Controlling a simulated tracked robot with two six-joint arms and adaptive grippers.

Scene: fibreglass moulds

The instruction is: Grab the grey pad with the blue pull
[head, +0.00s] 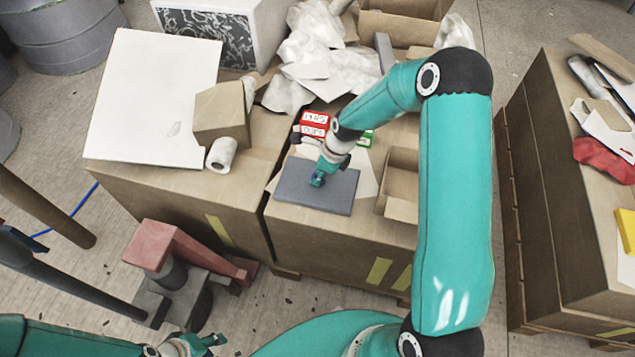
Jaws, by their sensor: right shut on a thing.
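The grey pad (335,197) lies flat on the near part of a cardboard box top, in the middle of the head view. My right gripper (318,181) reaches down onto the pad and is shut on its small blue pull. The fingers hide most of the pull. The pad appears to rest on the box. My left gripper (208,343) is low at the bottom left, well away from the pad, and appears open and empty.
Red boxes (314,120) stand just behind the pad. An open cardboard box (401,180) is to its right. A white panel (150,97), a small carton (221,114) and a white roll (221,154) are to the left. Crumpled white sheeting (318,50) lies behind.

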